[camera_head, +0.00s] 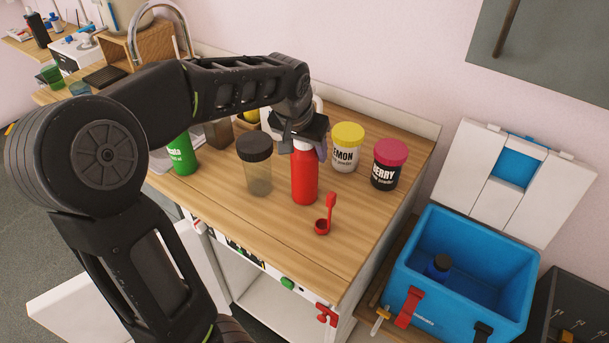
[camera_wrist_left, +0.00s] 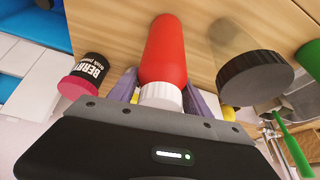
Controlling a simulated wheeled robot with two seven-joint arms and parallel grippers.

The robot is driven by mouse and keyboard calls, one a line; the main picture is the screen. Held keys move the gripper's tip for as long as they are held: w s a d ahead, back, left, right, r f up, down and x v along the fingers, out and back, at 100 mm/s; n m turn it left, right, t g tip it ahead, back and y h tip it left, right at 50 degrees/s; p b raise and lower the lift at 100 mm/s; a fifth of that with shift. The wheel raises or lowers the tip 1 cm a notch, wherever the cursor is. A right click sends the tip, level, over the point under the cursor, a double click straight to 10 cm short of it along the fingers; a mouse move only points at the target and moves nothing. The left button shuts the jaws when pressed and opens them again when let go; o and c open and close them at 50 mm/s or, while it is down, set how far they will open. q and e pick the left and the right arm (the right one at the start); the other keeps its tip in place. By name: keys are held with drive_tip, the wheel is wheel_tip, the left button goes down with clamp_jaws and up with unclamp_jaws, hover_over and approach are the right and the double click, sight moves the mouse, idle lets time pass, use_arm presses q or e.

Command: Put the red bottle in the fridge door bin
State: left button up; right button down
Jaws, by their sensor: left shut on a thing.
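The red bottle (camera_head: 304,178) stands upright on the wooden counter (camera_head: 255,232). Its white cap shows just under my left gripper (camera_head: 303,140). In the left wrist view the red bottle (camera_wrist_left: 165,52) lies between the two purple-grey fingers of my left gripper (camera_wrist_left: 161,92), which is shut on it around the cap end. In the head view I cannot tell whether the bottle's base touches the counter. No fridge door bin can be made out for certain; a white open door or panel (camera_head: 70,297) shows at the lower left. My right gripper is not in view.
A blue cooler (camera_head: 500,252) is open at the right.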

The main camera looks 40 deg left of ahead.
use_arm(q)
drive_tip(key=shift+r, duration=0.1)
clamp_jaws()
drive_tip(key=shift+w+r, duration=0.1)
drive_tip(key=shift+r, duration=0.1)
wheel_tip(320, 180, up, 10)
drive_tip(key=shift+f+b, duration=0.25)
drive_tip(key=shift+b, duration=0.25)
idle(0.6)
